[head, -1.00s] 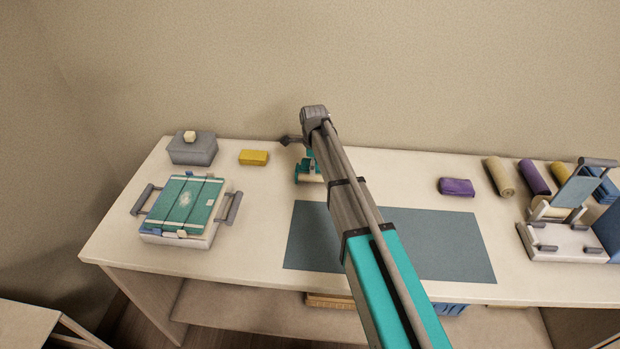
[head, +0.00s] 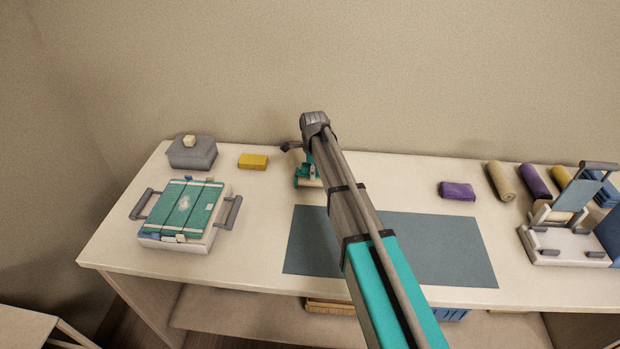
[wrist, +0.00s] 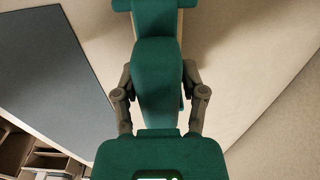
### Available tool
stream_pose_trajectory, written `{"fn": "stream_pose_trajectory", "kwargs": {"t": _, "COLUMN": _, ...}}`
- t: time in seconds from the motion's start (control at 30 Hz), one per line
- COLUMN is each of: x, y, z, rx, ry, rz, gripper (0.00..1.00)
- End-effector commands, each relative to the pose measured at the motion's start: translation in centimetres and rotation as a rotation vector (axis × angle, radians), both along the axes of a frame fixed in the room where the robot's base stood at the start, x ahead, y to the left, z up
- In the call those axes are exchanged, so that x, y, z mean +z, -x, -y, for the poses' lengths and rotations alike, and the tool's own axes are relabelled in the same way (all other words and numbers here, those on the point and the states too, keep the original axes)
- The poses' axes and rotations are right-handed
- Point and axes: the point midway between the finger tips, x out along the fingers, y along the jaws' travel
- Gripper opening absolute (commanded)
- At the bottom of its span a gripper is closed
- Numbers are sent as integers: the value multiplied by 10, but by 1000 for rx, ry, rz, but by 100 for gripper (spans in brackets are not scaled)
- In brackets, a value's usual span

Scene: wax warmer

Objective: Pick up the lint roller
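The lint roller has a green handle (wrist: 157,75), which runs up the middle of the wrist view to a wider green end (wrist: 155,18) at the top edge. A pale strip shows beside this end. My gripper (wrist: 159,75) has one grey finger on each side of the handle, and both appear to touch it. The fingertips are partly hidden behind the handle. In the head view, the lint roller's pale part (head: 311,183) shows low at the back of the table, left of my arm. My arm hides much of it there.
A yellow block (head: 253,161), a grey box (head: 192,152) and a handled tray with green slats (head: 187,210) stand left. A purple block (head: 457,190), several rolls and a white stand (head: 565,246) are at right.

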Motion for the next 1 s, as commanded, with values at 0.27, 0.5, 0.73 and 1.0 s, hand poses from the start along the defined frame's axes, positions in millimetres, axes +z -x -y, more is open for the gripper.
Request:
{"fn": "stream_pose_trajectory", "kwargs": {"t": 0.27, "x": 0, "y": 0, "z": 0, "rx": 0, "ry": 0, "rz": 0, "gripper": 0}}
{"fn": "stream_pose_trajectory", "kwargs": {"t": 0.5, "x": 0, "y": 0, "z": 0, "rx": 0, "ry": 0, "rz": 0, "gripper": 0}}
{"fn": "stream_pose_trajectory", "kwargs": {"t": 0.73, "x": 4, "y": 0, "z": -1, "rx": 1, "ry": 0, "rz": 0, "gripper": 0}}
{"fn": "stream_pose_trajectory", "kwargs": {"t": 1.0, "x": 20, "y": 0, "z": -1, "rx": 1, "ry": 0, "rz": 0, "gripper": 0}}
